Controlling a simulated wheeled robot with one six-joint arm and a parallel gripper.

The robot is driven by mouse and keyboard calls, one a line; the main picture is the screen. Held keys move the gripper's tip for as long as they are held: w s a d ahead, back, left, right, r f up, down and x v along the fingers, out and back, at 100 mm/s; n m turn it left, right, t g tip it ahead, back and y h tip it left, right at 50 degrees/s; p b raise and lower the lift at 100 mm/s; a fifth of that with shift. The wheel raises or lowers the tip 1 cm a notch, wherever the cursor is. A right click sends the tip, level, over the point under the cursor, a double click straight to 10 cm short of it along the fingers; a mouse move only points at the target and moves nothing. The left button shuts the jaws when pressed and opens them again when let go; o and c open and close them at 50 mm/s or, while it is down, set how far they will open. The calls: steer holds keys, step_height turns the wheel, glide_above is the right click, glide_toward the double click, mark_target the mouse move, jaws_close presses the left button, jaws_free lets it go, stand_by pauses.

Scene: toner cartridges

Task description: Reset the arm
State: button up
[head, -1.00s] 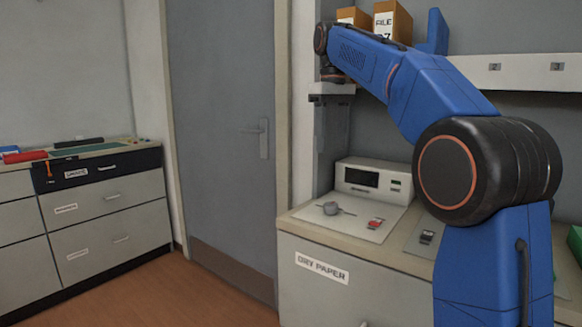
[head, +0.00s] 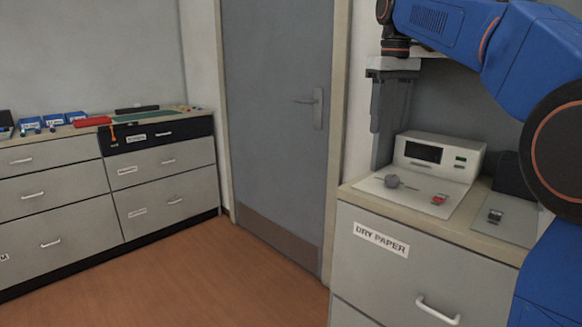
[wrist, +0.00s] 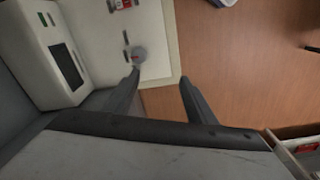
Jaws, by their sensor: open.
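My gripper (head: 384,108) hangs from the end of my blue arm at the upper right of the head view, with its grey fingers pointing down. In the wrist view my gripper (wrist: 160,82) has its two dark fingers spread apart, with nothing between them. Part of my arm is cut off by the right edge.
A white device with a dark screen (head: 423,153) stands on the counter, above the "DRY PAPER" drawer (head: 375,268). A grey door (head: 270,120) is in the middle. A drawer cabinet (head: 165,190) with blue bins (head: 68,118) on top is at left. The brown floor (head: 240,285) is clear.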

steer(key=s+d+f+m+t, duration=0.2)
steer(key=s+f, duration=1.4)
steer(key=f, duration=0.1)
steer(key=s+d+f+m+t, duration=0.2)
steer(key=s+d+f+m, duration=0.1)
steer(key=s+f, duration=1.3)
steer(key=shift+s+d+f, duration=0.15)
steer(key=shift+s+f, duration=0.2)
steer(key=shift+f, duration=0.4)
